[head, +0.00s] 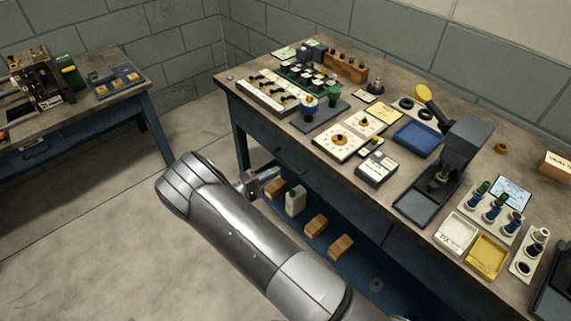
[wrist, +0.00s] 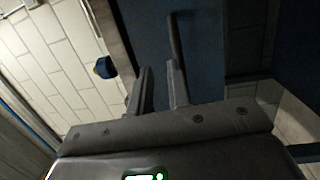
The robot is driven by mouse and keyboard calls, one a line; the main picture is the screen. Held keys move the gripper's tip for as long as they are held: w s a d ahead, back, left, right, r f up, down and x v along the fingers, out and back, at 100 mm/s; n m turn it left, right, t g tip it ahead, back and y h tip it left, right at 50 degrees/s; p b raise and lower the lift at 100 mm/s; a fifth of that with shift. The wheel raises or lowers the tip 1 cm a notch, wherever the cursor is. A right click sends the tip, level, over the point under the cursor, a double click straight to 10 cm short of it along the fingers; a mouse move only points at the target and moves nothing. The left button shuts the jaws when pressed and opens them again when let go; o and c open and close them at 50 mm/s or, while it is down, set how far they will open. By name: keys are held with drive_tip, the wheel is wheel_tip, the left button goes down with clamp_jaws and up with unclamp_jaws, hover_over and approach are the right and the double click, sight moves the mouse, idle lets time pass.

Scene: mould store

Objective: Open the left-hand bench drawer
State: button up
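The left-hand bench drawer (head: 263,138) is a dark blue front under the wooden top of the main bench. It looks flush with the bench in the head view. Its dark bar handle (head: 291,163) shows just above my gripper (head: 262,183). In the wrist view the blue front (wrist: 205,45) fills the middle top, and the handle (wrist: 174,40) stands out beyond the fingertips, in line with the right finger. My gripper (wrist: 160,80) is open, with a clear gap between its fingers and nothing in it. I cannot tell whether the right finger touches the handle.
The bench top (head: 240,87) carries trays, a stand and several small parts. A second bench (head: 75,122) stands at the left. The floor (head: 100,245) between is clear.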

sight(285, 163)
drive_tip(key=a+f+n+t+y, duration=0.1)
drive_tip(key=a+f+n+t, duration=0.1)
drive_tip(key=a+f+t, duration=0.15)
drive_tip(key=x, duration=1)
drive_tip(key=shift+d+f, duration=0.2)
drive_tip(key=shift+d, duration=0.15)
drive_tip(key=shift+c, duration=0.4)
clamp_jaws()
drive_tip(key=shift+s, duration=0.1)
